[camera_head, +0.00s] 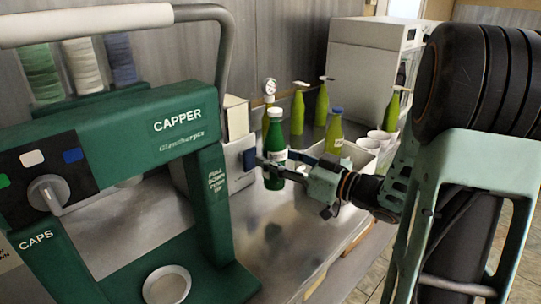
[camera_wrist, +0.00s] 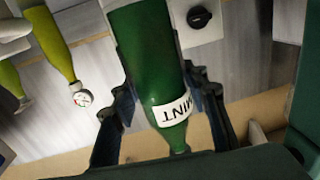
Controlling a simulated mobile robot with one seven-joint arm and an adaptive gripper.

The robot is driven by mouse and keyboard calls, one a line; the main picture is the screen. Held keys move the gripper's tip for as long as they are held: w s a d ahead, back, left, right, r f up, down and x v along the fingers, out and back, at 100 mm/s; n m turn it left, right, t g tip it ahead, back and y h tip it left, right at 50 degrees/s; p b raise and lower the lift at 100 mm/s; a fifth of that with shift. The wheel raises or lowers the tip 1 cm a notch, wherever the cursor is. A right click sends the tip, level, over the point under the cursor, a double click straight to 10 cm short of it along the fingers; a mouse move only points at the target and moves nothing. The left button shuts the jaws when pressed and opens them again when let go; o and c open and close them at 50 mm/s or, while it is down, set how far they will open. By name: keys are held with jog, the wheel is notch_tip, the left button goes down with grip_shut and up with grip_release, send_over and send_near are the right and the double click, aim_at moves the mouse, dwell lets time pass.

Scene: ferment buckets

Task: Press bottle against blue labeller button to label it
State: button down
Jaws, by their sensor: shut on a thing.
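My gripper (camera_head: 272,168) is shut on a green bottle (camera_head: 274,138) with a white cap, held about upright. A white label (camera_wrist: 174,119) reading "MINT" is on the bottle; it also shows in the head view. In the wrist view the bottle (camera_wrist: 148,50) lies between the two dark fingers (camera_wrist: 160,88). The labeller, a white box (camera_head: 235,122), stands just left of the bottle behind the capper.
The green capper (camera_head: 178,125) fills the left foreground, with a white dish (camera_head: 167,284) on its base. Several yellow-green bottles (camera_head: 321,105) stand behind, one blue-capped (camera_head: 334,132). A white tray (camera_head: 350,150) and a white machine (camera_head: 368,67) are to the right. The steel counter front is clear.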

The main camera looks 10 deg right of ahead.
aim_at(282, 152)
jog(key=shift+s+d+r+p, duration=0.45)
jog(key=shift+s+d, duration=0.15)
jog(key=shift+s, duration=0.35)
jog(key=shift+s+d+r+p, duration=0.4)
jog(key=shift+s+d, duration=0.25)
jog(key=shift+s, duration=0.25)
jog(key=shift+s+d+r+p, duration=0.35)
jog(key=shift+s+d+r, duration=0.2)
jog(key=shift+s, duration=0.4)
